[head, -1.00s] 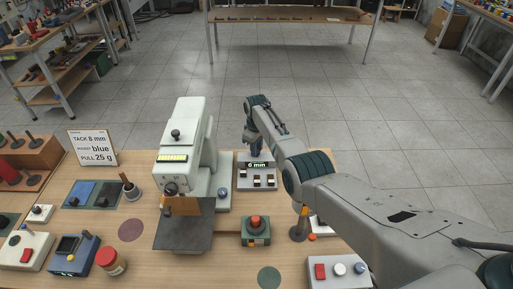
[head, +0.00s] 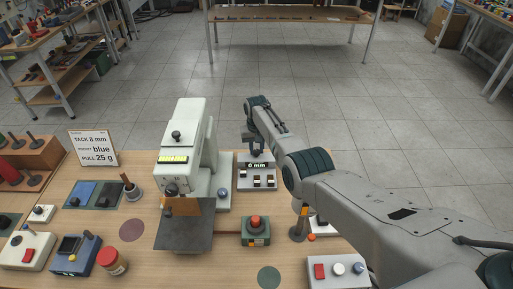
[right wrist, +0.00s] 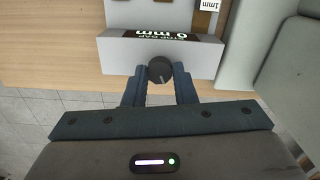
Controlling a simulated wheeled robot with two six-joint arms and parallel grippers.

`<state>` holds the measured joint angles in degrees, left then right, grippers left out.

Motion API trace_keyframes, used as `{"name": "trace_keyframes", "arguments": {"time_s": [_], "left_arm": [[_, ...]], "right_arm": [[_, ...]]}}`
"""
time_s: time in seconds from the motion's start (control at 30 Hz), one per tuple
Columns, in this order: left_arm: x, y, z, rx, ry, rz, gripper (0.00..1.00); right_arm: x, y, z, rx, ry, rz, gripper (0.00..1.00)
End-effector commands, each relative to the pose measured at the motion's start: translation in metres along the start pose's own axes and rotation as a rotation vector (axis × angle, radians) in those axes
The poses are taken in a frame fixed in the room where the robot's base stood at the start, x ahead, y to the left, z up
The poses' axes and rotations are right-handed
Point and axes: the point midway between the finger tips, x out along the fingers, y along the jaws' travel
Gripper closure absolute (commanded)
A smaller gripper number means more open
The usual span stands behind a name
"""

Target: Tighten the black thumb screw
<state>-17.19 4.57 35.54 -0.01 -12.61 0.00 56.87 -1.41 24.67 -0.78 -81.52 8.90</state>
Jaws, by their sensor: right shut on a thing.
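The black thumb screw (right wrist: 160,69) is a round dark knob with a pale line on its face. It sits at the face of a light grey block labelled "STOP GAP 6 mm" (right wrist: 203,58) in the right wrist view. My right gripper (right wrist: 159,76) has its blue fingers on both sides of the knob and is shut on it. In the head view the right gripper (head: 257,151) is at the back of the stop gap unit (head: 243,181), whose sign reads "6 mm". The screw is hidden there. My left gripper is not in view.
A pale green machine (head: 188,135) stands just left of the stop gap unit. A green box with a red button (head: 256,232) is in front. A sign (head: 92,148) reads "TACK 8 mm, POCKET blue, PULL 25 g". My right arm spans the table's right side.

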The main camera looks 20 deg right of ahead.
Motion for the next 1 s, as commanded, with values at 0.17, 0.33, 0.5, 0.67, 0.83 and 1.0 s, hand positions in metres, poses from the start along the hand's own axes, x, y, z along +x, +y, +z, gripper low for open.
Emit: {"name": "trace_keyframes", "arguments": {"time_s": [0.17,0.33,0.5,0.67,0.83,1.0], "left_arm": [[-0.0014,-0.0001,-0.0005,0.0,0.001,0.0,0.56],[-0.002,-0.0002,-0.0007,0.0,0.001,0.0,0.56],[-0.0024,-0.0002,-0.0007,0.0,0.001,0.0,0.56],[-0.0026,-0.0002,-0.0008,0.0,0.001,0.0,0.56],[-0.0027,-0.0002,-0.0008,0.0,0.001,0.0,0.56],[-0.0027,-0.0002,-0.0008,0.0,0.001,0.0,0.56]], "right_arm": [[0.0002,0.0003,0.0006,0.151,-0.002,0.001,0.98],[0.0004,0.0004,0.0007,0.269,-0.003,0.001,0.98],[0.0006,0.0003,0.0007,0.353,-0.002,0.001,0.98],[0.0007,0.0003,0.0007,0.4,-0.002,0.001,0.98],[0.0007,0.0002,0.0007,0.423,-0.002,0.001,0.98],[0.0007,0.0001,0.0007,0.427,-0.002,0.0,0.98]]}}
